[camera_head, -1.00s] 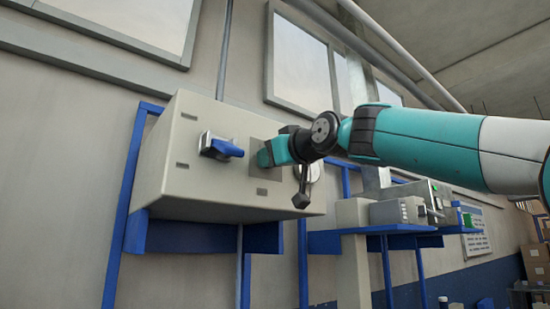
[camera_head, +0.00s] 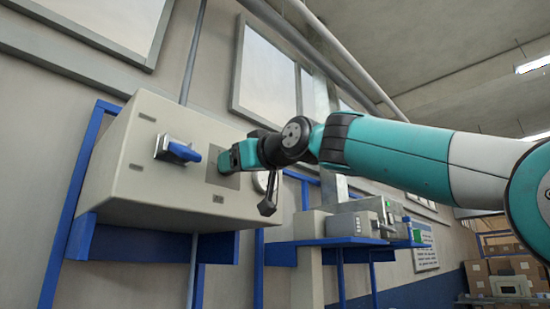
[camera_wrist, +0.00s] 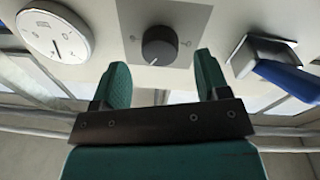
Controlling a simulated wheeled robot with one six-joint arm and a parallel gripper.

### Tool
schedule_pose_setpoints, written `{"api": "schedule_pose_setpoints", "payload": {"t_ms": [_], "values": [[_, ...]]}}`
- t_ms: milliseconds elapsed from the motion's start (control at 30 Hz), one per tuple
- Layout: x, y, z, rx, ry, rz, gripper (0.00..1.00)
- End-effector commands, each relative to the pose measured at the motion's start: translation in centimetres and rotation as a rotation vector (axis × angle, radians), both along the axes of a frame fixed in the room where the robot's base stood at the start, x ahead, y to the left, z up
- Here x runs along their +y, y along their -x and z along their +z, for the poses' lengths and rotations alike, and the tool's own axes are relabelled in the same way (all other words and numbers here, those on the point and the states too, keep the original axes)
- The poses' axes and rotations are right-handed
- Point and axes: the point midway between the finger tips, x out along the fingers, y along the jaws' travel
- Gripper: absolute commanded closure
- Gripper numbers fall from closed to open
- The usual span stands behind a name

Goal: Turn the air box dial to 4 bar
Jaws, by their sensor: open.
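The air box (camera_head: 150,200) is a beige cabinet on the wall in the head view. Its dial (camera_wrist: 160,46) is a round black knob on a grey square plate (camera_wrist: 185,18), seen in the wrist view. My gripper (camera_wrist: 162,72) is open, with one green finger on each side below the dial in the picture. It holds nothing, and I cannot tell how near the fingertips are to the knob. In the head view my gripper (camera_head: 230,158) is in front of the plate and hides the dial. A round white pressure gauge (camera_wrist: 55,30) is left of the dial in the wrist view; its reading is too small to tell.
A blue lever handle (camera_wrist: 285,78) sticks out beside the dial, close to one finger in the wrist view; it also shows in the head view (camera_head: 182,152). Blue frame posts (camera_head: 75,200) and a shelf with grey machines (camera_head: 350,225) stand around the box.

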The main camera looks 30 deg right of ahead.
Motion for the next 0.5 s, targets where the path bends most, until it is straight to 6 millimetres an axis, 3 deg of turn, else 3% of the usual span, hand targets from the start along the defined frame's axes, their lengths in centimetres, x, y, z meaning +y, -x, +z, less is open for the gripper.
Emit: {"api": "schedule_pose_setpoints", "payload": {"t_ms": [300,433,500], "values": [[-2.4,8.2,-1.1,-0.004,0.0,-0.005,0.31],[-3.3,11.2,-1.5,-0.003,0.001,-0.009,0.31],[-3.6,11.8,-1.6,-0.004,-0.002,-0.006,0.31]]}}
